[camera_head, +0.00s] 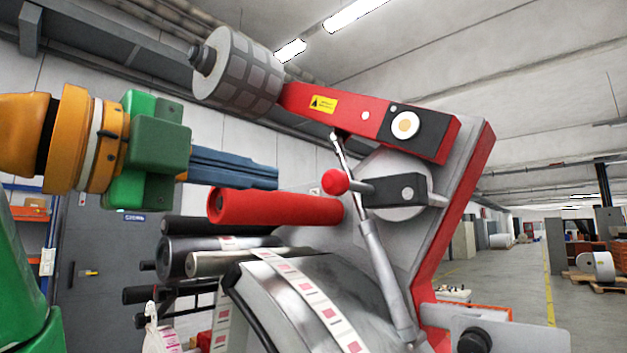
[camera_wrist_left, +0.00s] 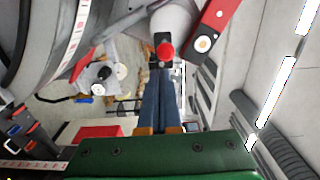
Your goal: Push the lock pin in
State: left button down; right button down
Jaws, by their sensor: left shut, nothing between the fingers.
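The lock pin appears to be the grey rod with a red ball knob (camera_head: 335,182) that runs into a black block (camera_head: 398,190) on the machine's side plate. The knob shows in the left wrist view (camera_wrist_left: 166,50) just beyond my fingertips. My left gripper (camera_head: 276,177), with blue fingers and a green body, is shut and empty. It points right at about the knob's height, with a visible gap to it in the head view. In the left wrist view the fingertips (camera_wrist_left: 162,70) line up with the knob. My right gripper is not in view.
A red arm (camera_head: 350,110) with a grey patterned roller (camera_head: 238,72) and a round white dial (camera_head: 405,125) lies above. A red roller (camera_head: 275,206) lies just below my fingers. A silver gas strut (camera_head: 380,265) crosses near the knob. A label web (camera_head: 305,290) runs below.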

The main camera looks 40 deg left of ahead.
aim_at(326, 187)
pick_arm(q)
jog(key=w, duration=0.2)
jog(key=w+p, duration=0.1)
jog(key=w, duration=0.2)
jog(key=w+p, duration=0.1)
jog(key=w, duration=0.2)
jog(key=shift+d+r, duration=0.15)
jog(key=shift+d, duration=0.1)
jog(key=shift+w, duration=0.25)
jog(key=shift+s, duration=0.1)
jog(key=w, duration=0.3)
jog(key=shift+w+d, duration=0.1)
jog(key=shift+d, duration=0.05)
